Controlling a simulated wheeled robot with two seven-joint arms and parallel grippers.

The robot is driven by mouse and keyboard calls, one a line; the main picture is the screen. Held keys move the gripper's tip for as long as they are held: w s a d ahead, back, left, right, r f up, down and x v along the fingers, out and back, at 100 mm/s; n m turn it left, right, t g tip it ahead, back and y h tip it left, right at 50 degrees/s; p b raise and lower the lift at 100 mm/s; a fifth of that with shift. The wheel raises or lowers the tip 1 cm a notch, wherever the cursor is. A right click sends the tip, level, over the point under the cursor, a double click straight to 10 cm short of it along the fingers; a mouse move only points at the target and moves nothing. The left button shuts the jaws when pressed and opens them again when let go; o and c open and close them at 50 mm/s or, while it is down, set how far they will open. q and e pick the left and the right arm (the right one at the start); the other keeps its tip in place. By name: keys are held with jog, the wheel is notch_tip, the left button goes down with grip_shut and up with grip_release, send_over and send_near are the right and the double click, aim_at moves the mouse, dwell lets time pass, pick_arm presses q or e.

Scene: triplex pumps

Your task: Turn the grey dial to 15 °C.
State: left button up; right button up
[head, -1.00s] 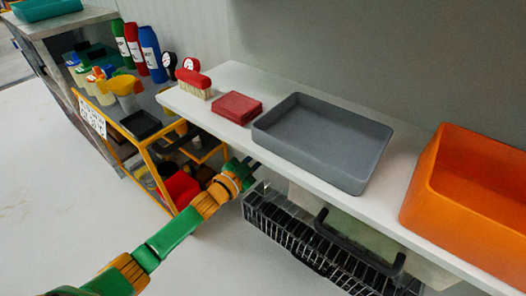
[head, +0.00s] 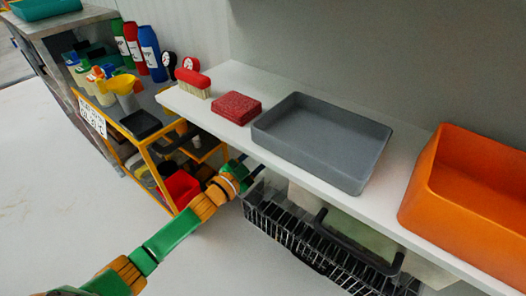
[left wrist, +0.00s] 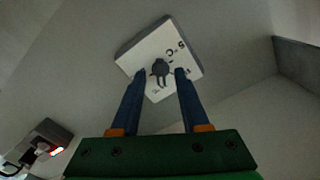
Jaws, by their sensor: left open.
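The grey dial (left wrist: 160,67) shows in the left wrist view on a square white plate (left wrist: 150,47) with dark markings. The plate looks turned in this view, and the markings are too small to read surely, so I cannot tell the dial's setting. My left gripper (left wrist: 160,72) is open, with one blue finger on each side of the dial. I cannot tell whether the fingers touch it. In the head view my left gripper (head: 256,169) is at the front edge of the white shelf, and the dial is hidden. My right gripper is not in view.
A box with a red light (left wrist: 45,145) is at lower left in the wrist view. The white shelf (head: 225,82) holds a brush (head: 193,84), a red block (head: 236,107), a grey tray (head: 325,176) and an orange bin (head: 440,215). A black rack (head: 300,240) is below.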

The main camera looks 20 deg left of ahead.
pick_arm(q)
jog(key=p+v, duration=0.1)
jog(key=v, duration=0.5)
jog(key=shift+s+p, duration=0.2)
jog(key=shift+p, duration=0.2)
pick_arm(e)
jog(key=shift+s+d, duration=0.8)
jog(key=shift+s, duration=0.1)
